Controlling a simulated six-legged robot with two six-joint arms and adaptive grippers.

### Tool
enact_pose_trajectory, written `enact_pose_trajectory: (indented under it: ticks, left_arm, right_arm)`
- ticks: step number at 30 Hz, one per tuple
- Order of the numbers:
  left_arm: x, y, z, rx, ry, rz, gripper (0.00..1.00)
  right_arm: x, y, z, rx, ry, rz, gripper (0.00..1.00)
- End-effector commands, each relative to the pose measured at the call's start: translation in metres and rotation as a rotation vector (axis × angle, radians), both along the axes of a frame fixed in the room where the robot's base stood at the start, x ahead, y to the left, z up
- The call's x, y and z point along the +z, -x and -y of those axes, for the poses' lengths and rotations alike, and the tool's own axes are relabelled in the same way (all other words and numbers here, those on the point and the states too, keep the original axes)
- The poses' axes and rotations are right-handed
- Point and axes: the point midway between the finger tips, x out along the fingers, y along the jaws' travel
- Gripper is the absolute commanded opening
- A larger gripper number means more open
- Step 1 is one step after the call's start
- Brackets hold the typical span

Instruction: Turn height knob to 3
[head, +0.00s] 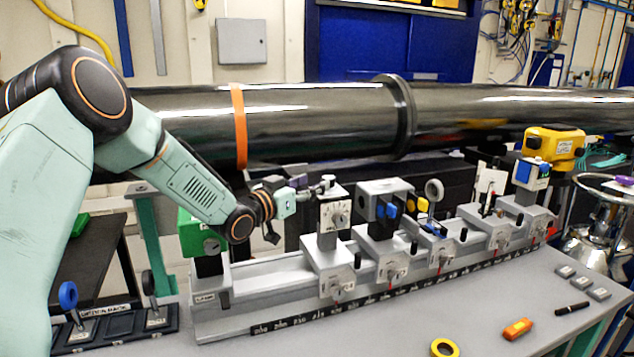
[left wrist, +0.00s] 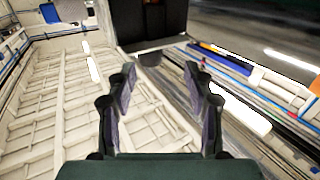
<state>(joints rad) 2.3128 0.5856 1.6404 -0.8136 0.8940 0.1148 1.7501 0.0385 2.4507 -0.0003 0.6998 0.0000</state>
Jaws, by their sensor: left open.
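My left gripper (head: 308,187) reaches in from the left, above the rail, close to the top of a white unit with a dial on its face (head: 337,214). My right gripper is not in view.
Several carriers with small pointers sit along the grey rail (head: 268,318). A green-topped unit (head: 195,236) stands at its left end and a yellow device (head: 553,142) at the right. A dark beam pipe (head: 310,118) runs behind. An orange block (head: 517,329) and tape roll (head: 444,348) lie in front.

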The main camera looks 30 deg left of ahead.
Motion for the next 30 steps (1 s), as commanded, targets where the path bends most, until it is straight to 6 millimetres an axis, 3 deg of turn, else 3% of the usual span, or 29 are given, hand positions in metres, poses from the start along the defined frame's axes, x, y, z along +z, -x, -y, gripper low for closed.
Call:
enact_pose_trajectory:
  ticks: [7, 19, 30]
  left_arm:
    - [0.0, -0.026, 0.006, -0.003, -0.002, -0.002, 0.52]
    - [0.0, -0.033, 0.005, -0.002, 0.0, -0.001, 0.51]
    - [0.0, -0.033, 0.006, -0.004, -0.001, -0.001, 0.2]
  right_arm:
    - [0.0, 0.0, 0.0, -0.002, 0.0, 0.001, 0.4]
    - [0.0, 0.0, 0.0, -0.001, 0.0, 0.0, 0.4]
    - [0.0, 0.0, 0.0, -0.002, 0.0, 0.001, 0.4]
